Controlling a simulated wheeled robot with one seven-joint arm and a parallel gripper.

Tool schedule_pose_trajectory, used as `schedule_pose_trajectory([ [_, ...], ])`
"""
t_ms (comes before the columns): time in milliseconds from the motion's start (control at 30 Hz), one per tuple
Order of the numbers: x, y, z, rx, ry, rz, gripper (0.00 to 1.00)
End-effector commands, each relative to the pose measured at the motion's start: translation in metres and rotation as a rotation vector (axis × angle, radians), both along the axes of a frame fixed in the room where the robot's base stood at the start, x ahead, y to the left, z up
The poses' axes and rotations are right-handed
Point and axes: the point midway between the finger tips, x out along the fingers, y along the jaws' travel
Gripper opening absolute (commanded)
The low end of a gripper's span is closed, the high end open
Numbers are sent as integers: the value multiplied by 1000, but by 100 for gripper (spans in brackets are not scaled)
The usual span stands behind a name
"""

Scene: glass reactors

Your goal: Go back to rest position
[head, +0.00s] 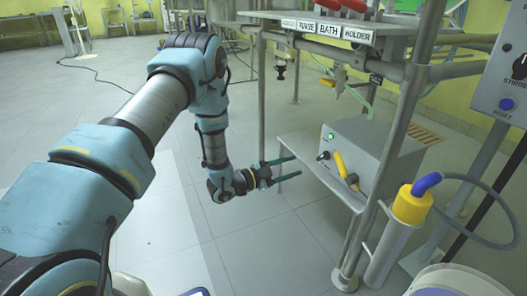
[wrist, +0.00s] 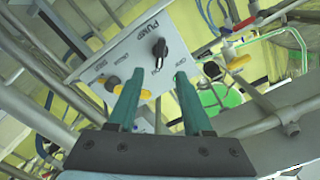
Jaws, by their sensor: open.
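My gripper (head: 282,168) is open and empty in the head view, held low to the left of the grey pump box (head: 362,150). Its two fingers point right toward the box and stay apart from it. In the wrist view the two teal fingers of my gripper (wrist: 158,95) are spread, with nothing between them. A green light (head: 330,136) shows on the box in the head view.
The box stands on a low shelf (head: 300,150) inside a metal pipe frame (head: 385,150). A holder (head: 395,240) with a yellow and blue-topped probe (head: 413,200) stands at the right. A rack labelled "RINSE BATH HOLDER" (head: 325,28) is above.

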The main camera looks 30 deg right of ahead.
Motion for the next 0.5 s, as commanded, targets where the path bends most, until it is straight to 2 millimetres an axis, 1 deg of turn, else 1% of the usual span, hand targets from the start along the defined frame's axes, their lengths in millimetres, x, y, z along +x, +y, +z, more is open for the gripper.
schedule_pose_trajectory([
  [167,1,0,1,2,0,3,50],
  [267,14,3,6,33,1,38,50],
  [367,48,17,19,119,16,138,50],
  [400,67,28,26,168,31,197,50],
  [467,96,49,37,249,65,304,50],
  [500,115,68,46,304,96,380,50],
])
